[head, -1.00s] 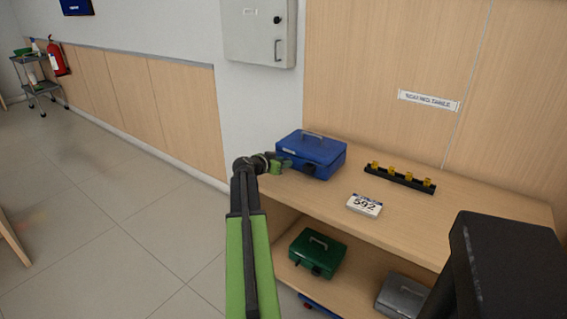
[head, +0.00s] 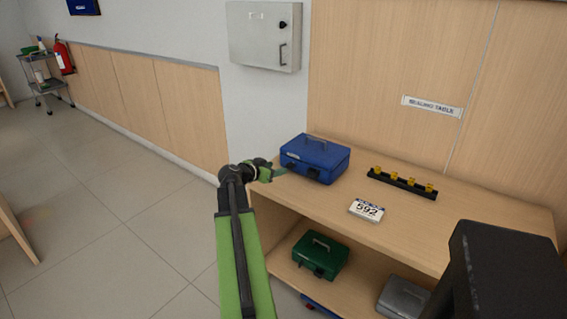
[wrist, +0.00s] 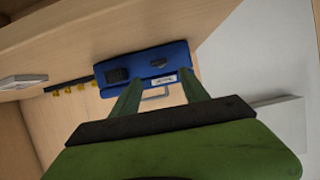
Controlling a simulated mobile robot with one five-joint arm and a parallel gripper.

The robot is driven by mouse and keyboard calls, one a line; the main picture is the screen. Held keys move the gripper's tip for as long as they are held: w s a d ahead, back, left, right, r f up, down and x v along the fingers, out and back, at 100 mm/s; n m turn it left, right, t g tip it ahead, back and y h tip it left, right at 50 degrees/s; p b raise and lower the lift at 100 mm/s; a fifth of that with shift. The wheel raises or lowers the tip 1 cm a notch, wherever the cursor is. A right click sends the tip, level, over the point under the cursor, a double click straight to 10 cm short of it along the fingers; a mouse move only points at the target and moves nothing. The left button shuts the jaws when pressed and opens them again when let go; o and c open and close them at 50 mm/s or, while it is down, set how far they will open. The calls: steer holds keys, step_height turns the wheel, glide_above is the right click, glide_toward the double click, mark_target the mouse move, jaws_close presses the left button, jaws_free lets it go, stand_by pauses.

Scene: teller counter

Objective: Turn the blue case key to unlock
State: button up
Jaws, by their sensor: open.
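My gripper (head: 283,172) is at the left of the case's front. In the wrist view, my gripper's fingers (wrist: 161,80) are apart and empty, pointing at the case front with the small fitting between their lines. Contact cannot be told.
A green case (head: 320,256) and a grey case (head: 402,297) are on the shelf below. The wall is close behind; open floor lies left.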

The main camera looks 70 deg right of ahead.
steer(key=p+v, duration=0.2)
steer(key=v, duration=0.6)
steer(key=shift+a+r, duration=0.25)
steer(key=shift+a, duration=0.05)
steer(key=w+a+r+n+t+y+p, duration=0.1)
steer(key=w+a+r+n+t+p, duration=0.15)
steer(key=w+a, duration=0.8)
steer(key=w+a+r+n+t+p, duration=0.1)
steer(key=w+a+n+t+p, duration=0.2)
steer(key=w+a, duration=0.8)
steer(key=w+a+f+n+t+y+p, duration=0.15)
steer(key=w+a, duration=0.25)
steer(key=a, duration=0.6)
steer(key=w+a+f+n+y+p, duration=0.1)
steer(key=w+a+n+y+p, duration=0.15)
steer(key=a, duration=0.75)
steer(key=s+a+f+n+g+y, duration=0.1)
steer(key=s+a+n+y, duration=0.1)
steer(key=a+n, duration=0.2)
steer(key=s+a+f+n+g+y+p, duration=0.1)
steer(key=s+a+f+n+y, duration=0.1)
steer(key=a, duration=0.8)
steer(key=s+a+f+n+g+y, duration=0.1)
steer(key=a+n+y, duration=0.3)
steer(key=a, duration=0.4)
steer(key=shift+s+f+n+p, duration=0.3)
steer(key=shift+s+f+n, duration=0.25)
steer(key=shift+s+n, duration=0.3)
